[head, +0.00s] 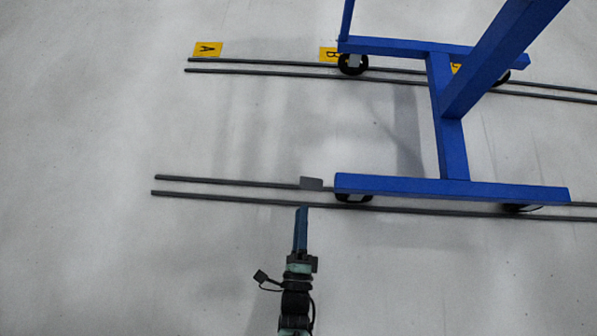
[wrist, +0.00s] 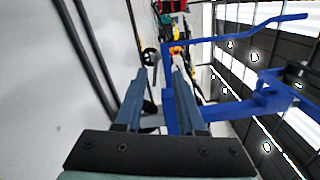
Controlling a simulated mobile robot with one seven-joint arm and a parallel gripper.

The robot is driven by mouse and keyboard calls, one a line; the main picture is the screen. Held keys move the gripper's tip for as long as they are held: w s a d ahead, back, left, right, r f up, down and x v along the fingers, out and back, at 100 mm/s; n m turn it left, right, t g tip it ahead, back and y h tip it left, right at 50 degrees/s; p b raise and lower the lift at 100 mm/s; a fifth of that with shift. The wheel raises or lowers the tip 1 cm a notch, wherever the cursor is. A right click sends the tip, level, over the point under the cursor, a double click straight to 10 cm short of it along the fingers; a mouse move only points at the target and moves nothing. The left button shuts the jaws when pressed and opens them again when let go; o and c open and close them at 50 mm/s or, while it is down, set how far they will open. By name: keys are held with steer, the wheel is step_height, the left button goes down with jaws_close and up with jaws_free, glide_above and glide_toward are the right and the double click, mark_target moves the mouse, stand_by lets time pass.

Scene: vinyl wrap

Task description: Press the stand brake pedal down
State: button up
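The blue stand (head: 452,188) rests on dark wheels over the floor rails. A small grey plate, which looks like the brake pedal (head: 311,183), sticks out left of the stand's near beam, by its left wheel (head: 352,197). My gripper (head: 302,209) is just below the pedal in the head view, with a small gap in the picture; contact cannot be told. In the wrist view my gripper (wrist: 162,70) has its two blue fingers apart with nothing clearly held between them. The blue stand (wrist: 268,102) shows there ahead and to the right. The pedal is not clearly visible there.
Two pairs of dark rails, a near pair (head: 220,199) and a far pair (head: 265,67), run across the pale floor. Yellow markers, one lettered A (head: 208,49), lie by the far rails.

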mark_target(311, 184)
steer(key=w+b, duration=0.5)
steer(key=w, duration=0.7)
steer(key=shift+w+f, duration=0.25)
steer(key=shift+f, duration=0.05)
jaws_close()
